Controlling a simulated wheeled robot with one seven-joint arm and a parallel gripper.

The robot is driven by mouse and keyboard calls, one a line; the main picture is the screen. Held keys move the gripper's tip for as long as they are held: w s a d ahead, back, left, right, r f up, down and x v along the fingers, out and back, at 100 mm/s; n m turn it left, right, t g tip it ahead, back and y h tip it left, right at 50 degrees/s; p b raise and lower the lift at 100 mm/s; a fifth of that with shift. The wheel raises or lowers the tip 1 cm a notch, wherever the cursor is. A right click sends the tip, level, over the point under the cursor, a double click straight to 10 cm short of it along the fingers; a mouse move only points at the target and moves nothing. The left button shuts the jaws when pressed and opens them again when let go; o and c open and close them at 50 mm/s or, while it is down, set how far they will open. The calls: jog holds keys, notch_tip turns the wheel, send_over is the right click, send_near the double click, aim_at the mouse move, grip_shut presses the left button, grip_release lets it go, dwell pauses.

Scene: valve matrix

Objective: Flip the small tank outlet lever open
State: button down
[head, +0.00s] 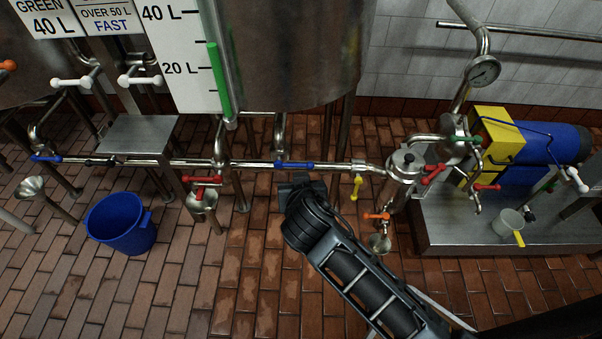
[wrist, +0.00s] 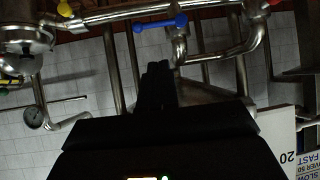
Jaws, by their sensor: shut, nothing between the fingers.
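A blue lever (head: 294,164) lies along the horizontal steel pipe below the tank (head: 295,45) with the level scale. My gripper (head: 293,180) is just in front of and below this lever in the head view. In the wrist view, the blue lever (wrist: 161,23) runs across the upper middle, beyond my dark fingertips (wrist: 158,70). The fingers are shut and empty, with a visible gap in the picture between them and the lever. Contact cannot be made out. No label shows which lever is the small tank outlet.
A yellow lever (head: 356,187) and an orange lever (head: 377,216) are to the right. Red levers (head: 203,180) are to the left, and another blue lever (head: 46,158) is at far left. A blue bucket (head: 121,222) stands on the floor. The front brick floor is clear.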

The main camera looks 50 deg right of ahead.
jog(key=w+d, duration=0.1)
jog(key=w+d+m+g+h, duration=0.1)
jog(key=d, duration=0.1)
jog(key=shift+w+r+b, duration=0.15)
jog(key=shift+w+b, duration=0.1)
jog(key=shift+b, duration=0.05)
jog(key=shift+d, duration=0.1)
jog(key=b, duration=0.2)
send_over(301, 165)
jog(key=s+a, duration=0.2)
notch_tip(301, 165, down, 6)
jog(key=shift+w+d+f+b, duration=0.15)
jog(key=shift+f+b, duration=0.15)
jog(key=shift+f, duration=0.6)
jog(key=shift+w+d+f+b, duration=0.15)
jog(key=shift+f+b, duration=0.15)
jog(key=shift+f, duration=0.6)
